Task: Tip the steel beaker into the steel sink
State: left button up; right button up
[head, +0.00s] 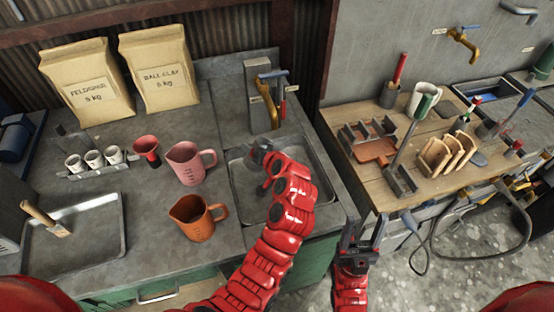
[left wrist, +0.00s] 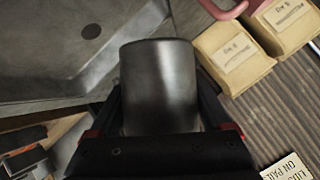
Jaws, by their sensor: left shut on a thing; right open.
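The steel beaker (left wrist: 160,85) is a plain grey cylinder between the jaws of my left gripper (left wrist: 160,118) in the left wrist view. My left gripper is shut on it. In the head view my red left arm reaches over the steel sink (head: 238,181), and its wrist hides much of the gripper and beaker. In the left wrist view the sink basin (left wrist: 45,82) with its round dark drain lies beyond the beaker, to the left. How far the beaker is tilted I cannot tell. My right gripper (head: 358,243) is open and empty near the counter's right end.
An orange jug (head: 190,218) and a pink jug (head: 184,166) stand left of the sink. A tap (head: 268,95) rises behind it. Two paper bags (head: 88,85) stand at the back. A wooden bench (head: 440,187) with tools is at right.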

pick_arm(q)
jog(key=shift+s+a+r+m+g+y+p, duration=0.15)
jog(key=shift+m+g+y+p, duration=0.25)
jog(key=shift+m+y+p, duration=0.45)
dwell(1.1)
jog(key=shift+m, duration=0.25)
jog(key=shift+p, duration=0.35)
jog(key=shift+f+m+g+y, duration=0.2)
jog(key=shift+m+g+y, duration=0.1)
jog(key=shift+g+y, duration=0.15)
jog(key=shift+m+y, duration=0.3)
